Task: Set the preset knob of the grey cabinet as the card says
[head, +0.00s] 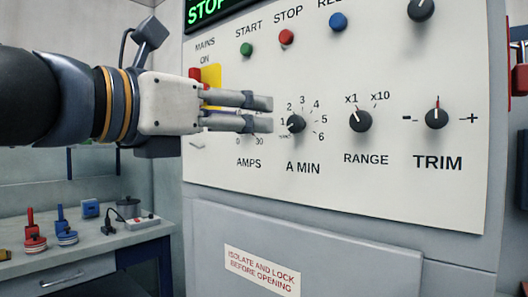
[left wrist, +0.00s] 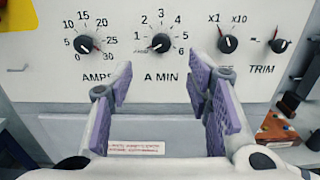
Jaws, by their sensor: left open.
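The grey cabinet (head: 215,215) has a pale front panel with several black knobs; none is visibly labelled preset. The A MIN knob (head: 296,124) has a scale from 1 to 6 and small text at its lower left. Its white mark points left to lower left, near that text, below 1. My left gripper (head: 268,113) is open and empty, its fingers toward the panel just left of this knob in the head view. In the left wrist view the A MIN knob (left wrist: 160,43) shows ahead, between the spread fingers, apart from them. I see no readable card.
The AMPS knob (left wrist: 85,44) is left of A MIN; the RANGE knob (head: 360,120), pointing near x1, and TRIM knob (head: 437,117) are right. Green (head: 246,50), red (head: 286,37) and blue (head: 338,21) buttons sit above. A bench (head: 80,258) with small items stands at lower left.

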